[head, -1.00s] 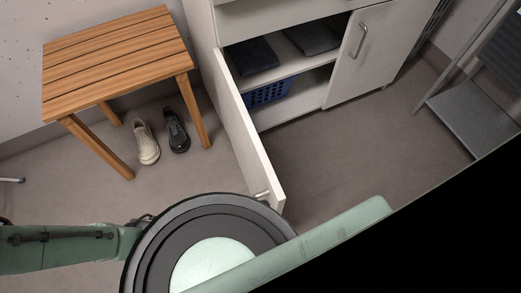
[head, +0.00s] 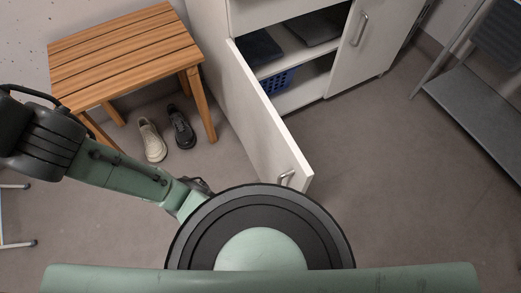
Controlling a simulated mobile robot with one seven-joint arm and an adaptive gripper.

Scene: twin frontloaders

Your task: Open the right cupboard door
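The right cupboard door (head: 368,47) is a pale panel at the upper right of the cupboard. It looks shut flush with the front. Its silver bar handle (head: 360,29) sits near its upper left side. The left cupboard door (head: 262,128) stands wide open towards me, its handle (head: 286,178) near its free end, close to my round body top. My green and dark arm crosses the left side of the view, well away from the right door. My gripper cannot be made out in this view.
The open left side shows shelves with dark folded cloths (head: 317,29) and a blue basket (head: 277,80). A wooden bench (head: 120,50) and shoes (head: 180,128) are on the left. A grey metal shelf (head: 470,110) stands at right. Floor (head: 380,150) before the right door is clear.

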